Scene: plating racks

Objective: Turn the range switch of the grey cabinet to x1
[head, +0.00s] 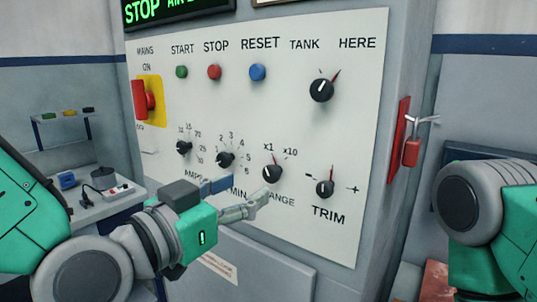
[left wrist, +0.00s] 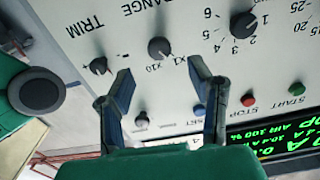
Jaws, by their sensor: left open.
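The range switch (head: 272,173) is a black round knob low on the pale panel of the grey cabinet (head: 340,130), with x1 above it and x10 to its upper right. Its pointer looks roughly upward near x1, but the exact setting is too small to tell. My left gripper (head: 248,190) is open and empty, just left of and below the knob in the head view. In the left wrist view, the range switch (left wrist: 160,48) lies ahead of the gap between the open fingers (left wrist: 160,70), apart from them. My right gripper is out of view.
The trim knob (head: 325,188) is close on the right and the min knob (head: 226,159) on the left. The tank knob (head: 321,90) is above. A red handle (head: 411,152) sticks out on the cabinet's right side. A bench (head: 85,212) stands at the left.

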